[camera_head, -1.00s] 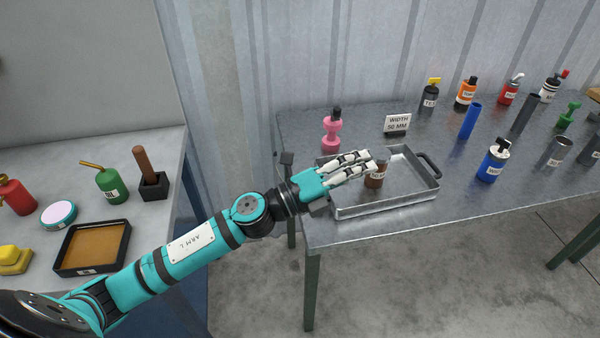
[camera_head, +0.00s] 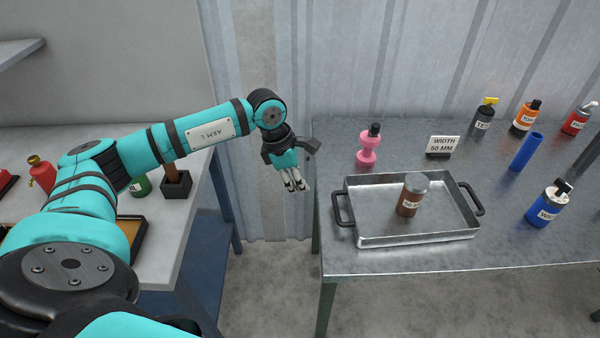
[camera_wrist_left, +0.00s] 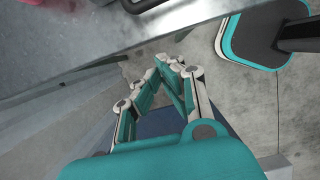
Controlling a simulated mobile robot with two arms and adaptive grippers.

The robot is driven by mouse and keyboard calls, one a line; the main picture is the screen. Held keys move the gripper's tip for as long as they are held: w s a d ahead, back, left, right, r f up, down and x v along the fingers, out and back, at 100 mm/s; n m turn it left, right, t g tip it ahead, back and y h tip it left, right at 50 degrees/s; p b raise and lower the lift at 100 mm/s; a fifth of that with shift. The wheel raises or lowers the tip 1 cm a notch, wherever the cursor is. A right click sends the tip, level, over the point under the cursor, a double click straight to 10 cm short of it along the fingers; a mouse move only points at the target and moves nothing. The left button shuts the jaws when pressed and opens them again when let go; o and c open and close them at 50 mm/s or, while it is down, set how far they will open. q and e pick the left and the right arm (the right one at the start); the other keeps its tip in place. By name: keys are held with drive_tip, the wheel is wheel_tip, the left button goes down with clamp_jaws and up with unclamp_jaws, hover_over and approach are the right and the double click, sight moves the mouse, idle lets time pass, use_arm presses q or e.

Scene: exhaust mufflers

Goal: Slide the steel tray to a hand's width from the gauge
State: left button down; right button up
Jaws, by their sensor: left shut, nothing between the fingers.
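The steel tray (camera_head: 366,213) is shallow and rectangular with a dark handle at each end. It lies on the metal table near its left front part, with a brown bottle with a grey cap (camera_head: 408,203) standing in it. A small block with a white sign reading WIDTH 50 MM (camera_head: 443,144), seemingly the gauge, stands just behind the tray, apart from it. My left gripper (camera_head: 296,187) is left of the table edge, clear of the tray, shut and empty, fingers pointing down. Its fingers also show in the left wrist view (camera_wrist_left: 176,66). My right gripper is not in view.
A pink bottle (camera_head: 368,150) stands behind the tray's left part. A blue tube (camera_head: 526,152), a blue-and-white bottle (camera_head: 546,206) and several other containers stand to the right. Bare table (camera_head: 420,258) shows in front. A gap separates a second table (camera_head: 190,215) at left.

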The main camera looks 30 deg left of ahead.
sight(362, 206)
use_arm(q)
drive_tip(key=w+d+f, duration=0.1)
drive_tip(key=w+d+f+p, duration=0.1)
drive_tip(key=d+f, duration=0.1)
drive_tip(key=d+f+p, duration=0.1)
drive_tip(key=f, duration=0.1)
drive_tip(key=shift+w+d, duration=0.15)
drive_tip(key=shift+w, duration=0.25)
drive_tip(key=shift+w+d+f+p, duration=0.15)
drive_tip(key=shift+d+p, duration=0.1)
drive_tip(key=shift+p, duration=0.05)
drive_tip(key=w+d+b, duration=0.1)
drive_tip(key=d+b, duration=0.1)
drive_tip(key=w+d+b, duration=0.1)
drive_tip(key=w+d, duration=0.1)
drive_tip(key=d, duration=0.1)
drive_tip(key=w+d+b, duration=0.2)
drive_tip(key=d, duration=0.1)
drive_tip(key=shift+w+d+f+b, duration=0.1)
drive_tip(key=shift+w+d+b, duration=0.05)
drive_tip(key=shift+b, duration=0.15)
